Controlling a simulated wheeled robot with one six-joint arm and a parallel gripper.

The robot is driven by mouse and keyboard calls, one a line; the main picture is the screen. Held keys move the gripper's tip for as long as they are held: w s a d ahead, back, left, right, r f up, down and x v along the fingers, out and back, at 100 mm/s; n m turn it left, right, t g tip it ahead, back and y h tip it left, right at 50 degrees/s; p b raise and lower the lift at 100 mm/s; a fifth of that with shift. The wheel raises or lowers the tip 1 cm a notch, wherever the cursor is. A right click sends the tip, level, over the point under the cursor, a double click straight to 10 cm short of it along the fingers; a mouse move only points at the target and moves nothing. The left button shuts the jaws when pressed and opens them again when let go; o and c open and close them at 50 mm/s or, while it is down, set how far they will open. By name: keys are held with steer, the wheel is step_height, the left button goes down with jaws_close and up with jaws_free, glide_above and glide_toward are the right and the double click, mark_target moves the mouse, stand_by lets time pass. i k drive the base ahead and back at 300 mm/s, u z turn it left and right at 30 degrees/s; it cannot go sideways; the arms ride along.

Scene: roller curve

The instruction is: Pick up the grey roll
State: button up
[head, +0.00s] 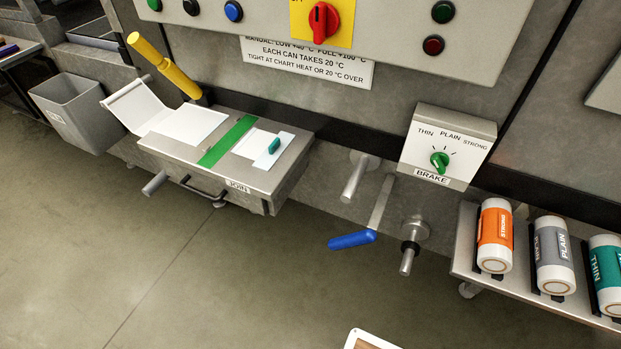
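The grey roll (554,257) is a white cylinder with a grey band marked "PLAIN". It lies in dark holders on a metal shelf (465,245) at the right, between an orange roll (495,237) marked "STRONG" and a teal roll (607,270) marked "THIN". The teal roll is cut off by the right picture edge. My gripper does not show in the head view.
A blue-handled lever (352,240) and metal spindles (355,177) stick out left of the shelf. A brake box (447,146) with a green knob is above. A "JOIN" bench (225,150) stands left. The floor (190,270) in front is clear.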

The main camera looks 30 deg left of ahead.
mark_target(553, 259)
steer(key=k, duration=0.3)
steer(key=u, duration=0.65)
steer(key=i, duration=0.6)
steer(key=z, duration=0.15)
